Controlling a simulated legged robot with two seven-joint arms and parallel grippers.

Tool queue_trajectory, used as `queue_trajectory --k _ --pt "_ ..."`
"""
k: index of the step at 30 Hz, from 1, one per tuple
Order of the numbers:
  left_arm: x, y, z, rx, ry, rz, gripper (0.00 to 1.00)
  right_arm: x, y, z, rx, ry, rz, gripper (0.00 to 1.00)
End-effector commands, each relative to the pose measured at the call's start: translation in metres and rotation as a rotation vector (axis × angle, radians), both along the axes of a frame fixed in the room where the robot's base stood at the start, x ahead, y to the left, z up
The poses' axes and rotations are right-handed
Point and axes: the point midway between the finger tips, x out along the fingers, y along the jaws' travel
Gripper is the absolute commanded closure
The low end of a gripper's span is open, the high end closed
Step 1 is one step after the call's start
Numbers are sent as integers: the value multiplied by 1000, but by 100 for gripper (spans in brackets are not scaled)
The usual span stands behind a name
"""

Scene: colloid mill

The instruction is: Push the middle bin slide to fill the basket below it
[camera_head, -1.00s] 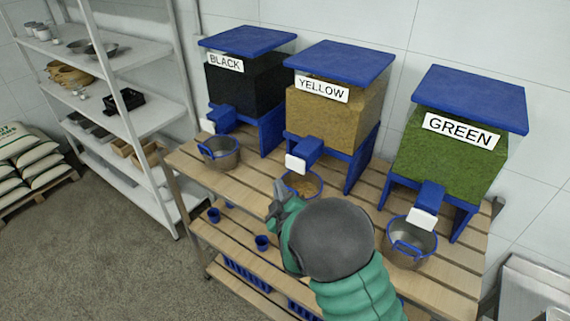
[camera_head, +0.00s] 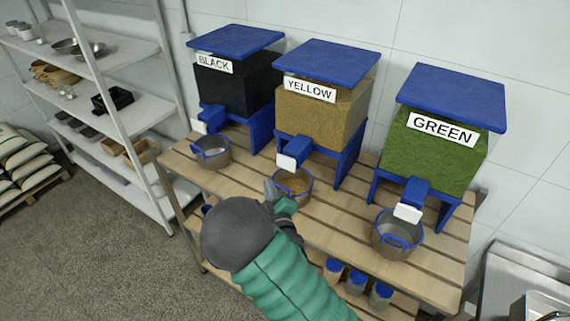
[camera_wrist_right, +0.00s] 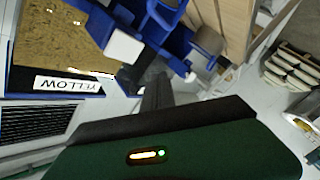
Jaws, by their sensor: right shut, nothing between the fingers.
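The middle bin (camera_head: 322,112), labelled YELLOW, holds tan grain under a blue lid. Its blue slide ends in a white plate (camera_head: 287,163). Below it a metal basket (camera_head: 293,188) with a blue rim has yellow-brown stuff inside; how full it is I cannot tell. My right gripper (camera_head: 270,191) is shut and empty at the basket's left side, lower than the white plate. In the right wrist view the yellow bin (camera_wrist_right: 50,38) and white plate (camera_wrist_right: 122,45) lie beyond the dark fingers (camera_wrist_right: 155,92). My left gripper is not in view.
The black bin (camera_head: 236,88) stands left with its basket (camera_head: 212,154). The green bin (camera_head: 433,150) stands right with its basket (camera_head: 396,238). All stand on a slatted wooden table (camera_head: 335,215). Blue-topped jars (camera_head: 356,283) are on the lower shelf. A white rack (camera_head: 120,90) stands left.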

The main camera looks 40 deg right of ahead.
Motion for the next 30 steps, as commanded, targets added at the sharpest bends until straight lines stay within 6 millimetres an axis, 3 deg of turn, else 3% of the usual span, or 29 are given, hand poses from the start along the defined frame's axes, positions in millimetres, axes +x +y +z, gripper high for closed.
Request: queue_trajectory --k 13,30 --pt "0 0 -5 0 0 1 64 23 -56 -1 0 -1 -1 100" --pt "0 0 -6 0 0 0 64 25 -62 0 0 1 1 100"
